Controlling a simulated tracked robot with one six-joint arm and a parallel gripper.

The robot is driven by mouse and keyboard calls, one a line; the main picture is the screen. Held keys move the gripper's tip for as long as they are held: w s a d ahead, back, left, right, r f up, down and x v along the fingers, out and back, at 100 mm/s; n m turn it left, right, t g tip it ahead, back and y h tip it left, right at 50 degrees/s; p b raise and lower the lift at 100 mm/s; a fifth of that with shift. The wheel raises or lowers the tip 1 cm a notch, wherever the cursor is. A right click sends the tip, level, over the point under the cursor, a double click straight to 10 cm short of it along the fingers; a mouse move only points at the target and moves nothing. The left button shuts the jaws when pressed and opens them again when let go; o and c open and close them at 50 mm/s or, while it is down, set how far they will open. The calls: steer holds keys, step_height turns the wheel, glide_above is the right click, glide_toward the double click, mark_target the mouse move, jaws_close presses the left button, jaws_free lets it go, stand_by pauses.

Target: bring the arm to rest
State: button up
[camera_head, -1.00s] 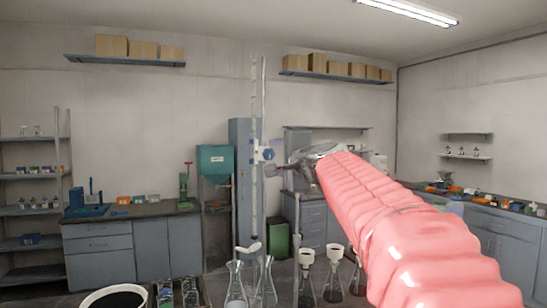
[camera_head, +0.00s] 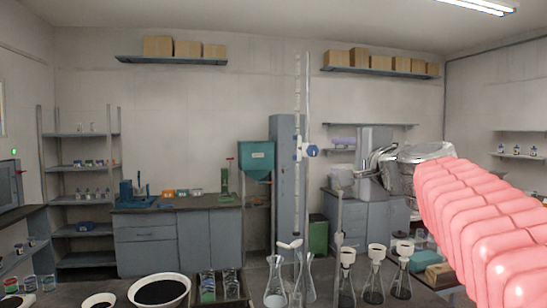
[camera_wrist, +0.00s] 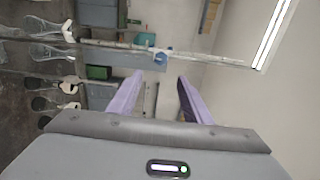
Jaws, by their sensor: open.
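My arm in its ribbed pink sleeve reaches in from the right edge of the head view. My gripper (camera_head: 342,160) is at its far end, in front of the back bench, pointing left. In the wrist view my gripper (camera_wrist: 157,88) has its two purple fingers apart. Nothing shows between the fingers but the background. The gripper is clear of the glassware and the burette stand.
A tall burette (camera_head: 303,150) stands left of my gripper, also in the wrist view (camera_wrist: 160,52). Several flasks (camera_head: 373,280) stand below, some with funnels. A dark-filled white bowl (camera_head: 160,291) is at the front. Benches and shelves line the walls.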

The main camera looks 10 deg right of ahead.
stand_by(0.3)
steer(key=s+a+f+n+g+y, duration=0.1)
steer(key=s+a+f+n+g, duration=0.15)
steer(key=f, duration=0.55)
steer(key=s+a+f+n+g, duration=0.2)
steer(key=f+n, duration=0.2)
steer(key=f, duration=0.4)
steer(key=s+a+f+n+g+y, duration=0.1)
steer(key=s+a+f+n+g, duration=0.15)
steer(key=f, duration=0.55)
steer(key=s+a+f+n+g+h, duration=0.1)
steer(key=s+a+f+n, duration=0.3)
steer(key=s+f, duration=0.5)
steer(key=s+a+f+n+g+h, duration=0.1)
steer(key=s+a+f+n+g, duration=0.2)
steer(key=s+f, duration=0.6)
steer(key=shift+s+a+f+n+g, duration=0.35)
steer(key=shift+s+n+g, duration=0.3)
steer(key=shift+n, duration=0.45)
